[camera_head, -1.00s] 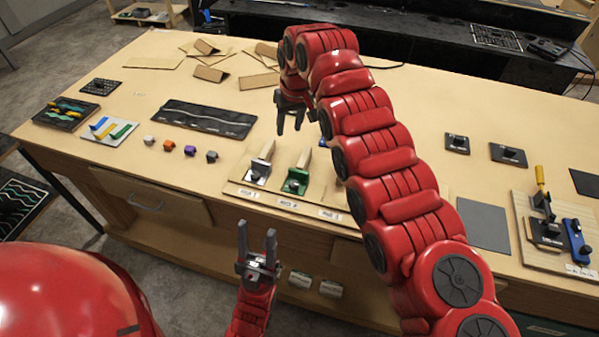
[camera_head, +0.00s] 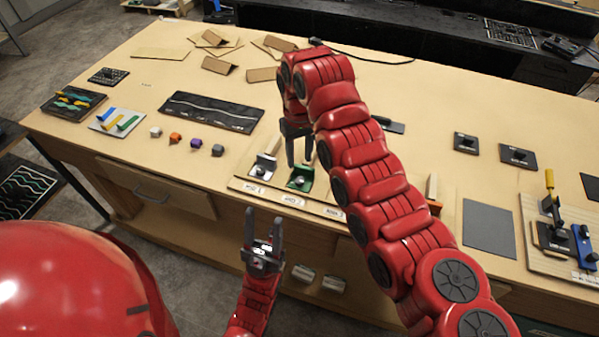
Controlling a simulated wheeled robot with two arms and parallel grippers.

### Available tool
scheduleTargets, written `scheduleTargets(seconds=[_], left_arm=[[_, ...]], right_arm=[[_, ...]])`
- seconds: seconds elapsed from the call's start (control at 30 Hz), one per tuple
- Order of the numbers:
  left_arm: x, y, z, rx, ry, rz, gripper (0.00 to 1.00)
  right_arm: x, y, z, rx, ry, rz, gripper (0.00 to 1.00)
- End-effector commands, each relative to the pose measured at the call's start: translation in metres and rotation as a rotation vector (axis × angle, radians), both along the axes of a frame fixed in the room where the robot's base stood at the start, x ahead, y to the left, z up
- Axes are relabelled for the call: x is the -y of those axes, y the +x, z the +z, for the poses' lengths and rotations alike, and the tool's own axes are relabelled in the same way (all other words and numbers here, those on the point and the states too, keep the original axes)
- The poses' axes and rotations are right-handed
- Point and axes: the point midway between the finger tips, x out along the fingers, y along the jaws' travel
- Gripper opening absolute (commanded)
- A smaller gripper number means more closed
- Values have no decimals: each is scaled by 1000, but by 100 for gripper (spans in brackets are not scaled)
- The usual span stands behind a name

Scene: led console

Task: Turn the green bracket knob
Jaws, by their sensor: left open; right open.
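The green bracket (camera_head: 301,179) with its knob stands on a wooden board (camera_head: 243,186) near the front edge of the table, between a grey-white bracket (camera_head: 263,167) on its left and my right arm on its right. My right gripper (camera_head: 299,164) is open and points down just behind and above the green bracket. I cannot tell whether its fingers touch the bracket. My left gripper (camera_head: 264,226) is open and empty, in front of the table edge, pointing up.
Small coloured blocks (camera_head: 196,144), a black strip panel (camera_head: 212,112) and folded cardboard pieces (camera_head: 220,66) lie on the left and back of the table. An orange part (camera_head: 433,206) shows right of my arm. A grey mat (camera_head: 489,227) and a fixture board (camera_head: 556,259) lie at right.

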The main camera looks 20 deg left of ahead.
Motion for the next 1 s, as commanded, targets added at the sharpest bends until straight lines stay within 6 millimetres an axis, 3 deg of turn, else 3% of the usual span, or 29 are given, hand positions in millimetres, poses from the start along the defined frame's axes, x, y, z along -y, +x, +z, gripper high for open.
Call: scheduleTargets(seconds=[0.3, 0.4, 0.8, 1.0], left_arm=[[0, 0, 27, 0, 0, 0, 50], [0, 0, 30, 0, 0, 0, 50], [0, 0, 32, 0, 0, 0, 50], [0, 0, 32, 0, 0, 0, 50]], right_arm=[[1, -2, -60, -6, -5, 1, 44], [0, 0, -71, 0, -1, 0, 44], [0, 0, -83, 2, 1, 0, 44], [0, 0, -82, 2, 1, 0, 10]])
